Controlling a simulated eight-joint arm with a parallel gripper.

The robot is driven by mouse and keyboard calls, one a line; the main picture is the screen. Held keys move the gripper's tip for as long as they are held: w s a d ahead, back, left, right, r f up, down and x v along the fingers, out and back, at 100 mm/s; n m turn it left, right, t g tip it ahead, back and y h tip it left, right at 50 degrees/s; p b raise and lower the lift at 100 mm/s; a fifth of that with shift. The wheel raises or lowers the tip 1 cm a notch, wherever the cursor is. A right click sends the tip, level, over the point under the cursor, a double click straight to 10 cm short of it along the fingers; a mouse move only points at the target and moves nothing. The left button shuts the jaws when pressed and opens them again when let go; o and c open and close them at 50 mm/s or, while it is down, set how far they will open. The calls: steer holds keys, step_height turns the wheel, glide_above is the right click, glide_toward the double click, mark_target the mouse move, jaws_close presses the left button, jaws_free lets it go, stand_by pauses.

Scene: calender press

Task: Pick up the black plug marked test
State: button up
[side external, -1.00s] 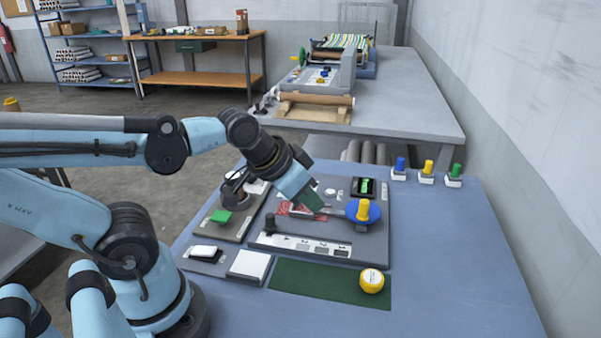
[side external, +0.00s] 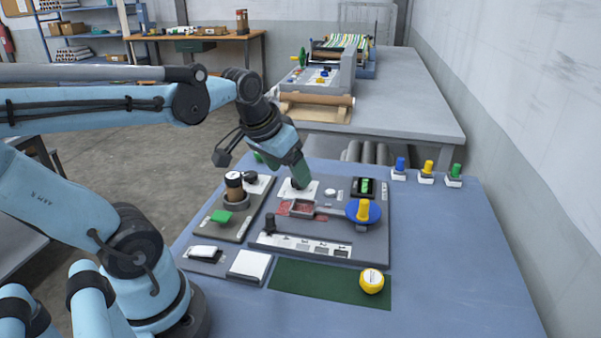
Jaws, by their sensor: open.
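My gripper (side external: 299,182) points down over a white plate at the back of the grey panel (side external: 345,190). Its fingertips are at or just above a small dark piece on that plate; I cannot tell whether they touch it, and the fingers partly hide it. A short black upright piece (side external: 269,224) stands at the left end of the panel's front label strip, clear of my gripper. Another small black piece (side external: 251,178) is on a white plate to the left. No "test" marking is readable, so I cannot tell which is the plug.
A dark cylinder with a pale band (side external: 234,185) stands in a holder at left. A yellow knob on a blue disc (side external: 364,211) rises on the panel's right. A red-marked tray (side external: 301,208) lies between. A yellow round piece (side external: 372,281) sits on the green mat (side external: 315,284).

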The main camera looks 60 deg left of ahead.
steer(key=s+a+r+n+g, duration=0.2)
steer(key=a+n, duration=0.1)
steer(key=a, duration=0.5)
steer(key=n+g, duration=0.2)
steer(key=n, duration=0.1)
glide_toward(233, 175)
steer(key=shift+w+a+f, duration=0.15)
steer(key=shift+f, duration=1.25)
steer(key=shift+w+a+f, duration=0.1)
steer(key=shift+a+f, duration=0.1)
steer(key=shift+f, duration=1.25)
steer(key=shift+w+a+f, duration=0.15)
steer(key=shift+f, duration=1.25)
steer(key=c, duration=1.1)
steer(key=shift+r, duration=0.2)
